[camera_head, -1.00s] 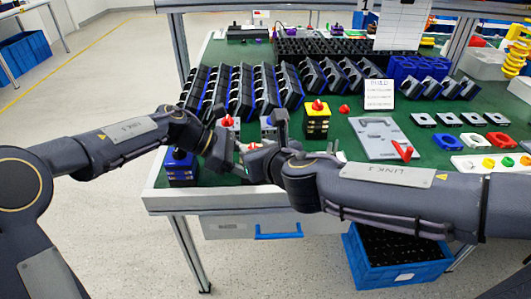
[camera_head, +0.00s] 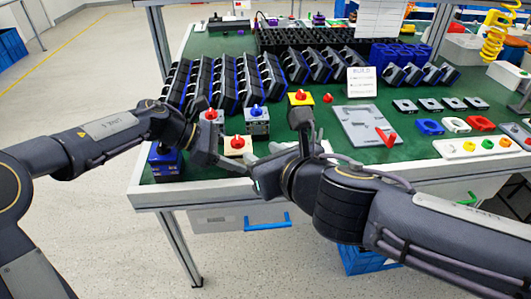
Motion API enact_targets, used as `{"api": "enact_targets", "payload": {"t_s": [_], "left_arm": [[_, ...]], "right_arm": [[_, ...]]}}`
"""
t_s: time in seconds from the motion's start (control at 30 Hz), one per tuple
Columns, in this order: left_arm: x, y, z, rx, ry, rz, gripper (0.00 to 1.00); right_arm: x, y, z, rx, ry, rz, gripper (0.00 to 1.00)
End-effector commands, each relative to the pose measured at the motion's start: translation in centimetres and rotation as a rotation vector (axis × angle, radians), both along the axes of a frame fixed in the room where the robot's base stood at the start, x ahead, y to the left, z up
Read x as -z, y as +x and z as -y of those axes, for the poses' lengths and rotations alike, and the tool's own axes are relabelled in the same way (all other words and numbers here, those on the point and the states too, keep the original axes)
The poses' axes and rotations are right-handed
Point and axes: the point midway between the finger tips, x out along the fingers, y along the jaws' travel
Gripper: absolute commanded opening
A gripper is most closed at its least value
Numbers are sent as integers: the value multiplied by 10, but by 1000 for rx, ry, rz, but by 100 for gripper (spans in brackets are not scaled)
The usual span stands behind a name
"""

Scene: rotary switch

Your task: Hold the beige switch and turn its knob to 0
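The beige switch (camera_head: 237,149) stands near the table's front edge in the head view, with its red-orange knob (camera_head: 238,142) on top. My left gripper (camera_head: 238,168) is at the switch's left and front, with a dark finger crossing low in front of it. I cannot tell whether the fingers are closed on the switch. My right gripper (camera_head: 257,172) is to the right of the switch at the table's front edge, with its tip apart from the knob. Its finger gap is not clear. The knob's pointer direction and the 0 mark are too small to read.
A white switch with a red knob (camera_head: 211,121) and a grey one with a blue knob (camera_head: 257,122) stand just behind. A yellow switch (camera_head: 300,98) is behind my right wrist. A blue-black block (camera_head: 165,162) stands left. A grey plate (camera_head: 360,125) lies right.

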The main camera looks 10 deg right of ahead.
Motion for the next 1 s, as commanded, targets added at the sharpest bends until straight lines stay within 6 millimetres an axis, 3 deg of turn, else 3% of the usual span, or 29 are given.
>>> {"api": "enact_targets", "payload": {"t_s": [0.1, 0.13, 0.3, 0.67, 1.0], "left_arm": [[-1, 0, 0, 1, -1, 1, 34], [-1, 0, 0, 1, -1, 1, 61], [-1, 0, 0, 0, -1, 0, 83], [-6, 0, 0, 1, 0, 3, 84], [-67, 1, 0, 0, -1, 6, 84]], "right_arm": [[0, 0, 0, 0, 0, 0, 39], [0, 0, 0, 0, 0, 0, 39], [0, 0, 0, 0, 0, 0, 39], [0, 0, 0, 1, 0, 0, 39], [0, 0, 0, 1, 0, 0, 39]]}}
